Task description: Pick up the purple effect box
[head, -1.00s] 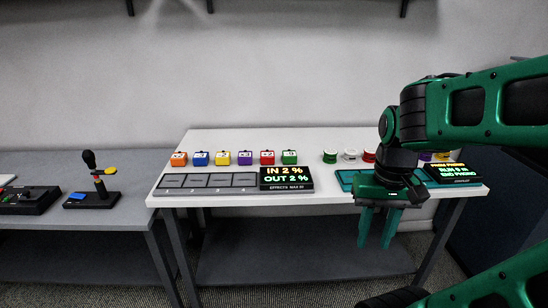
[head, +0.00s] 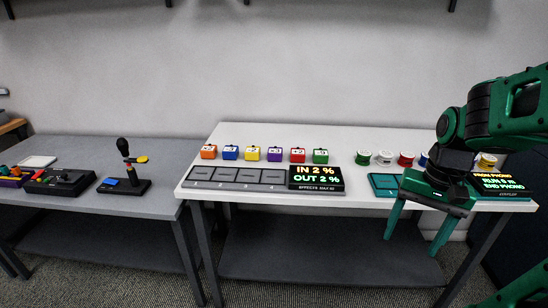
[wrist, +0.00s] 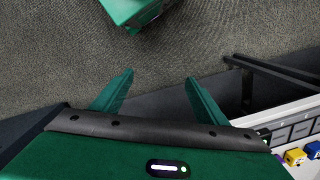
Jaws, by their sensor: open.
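The purple effect box (head: 275,154) stands on the white table in the head view, in a row of coloured boxes, between the yellow and the red one. In the wrist view a purple box (wrist: 294,157) shows at the lower right edge, beside a yellow one. My gripper (head: 414,247) is open and empty, its fingers pointing down in front of the table's front edge, to the right of and nearer than the purple box.
A grey four-slot board (head: 236,187) and an effects display (head: 317,179) lie in front of the boxes. Several coloured spools (head: 385,158) and a teal tray (head: 384,185) are to the right. A grey table (head: 75,209) with a joystick-like device (head: 124,150) stands left.

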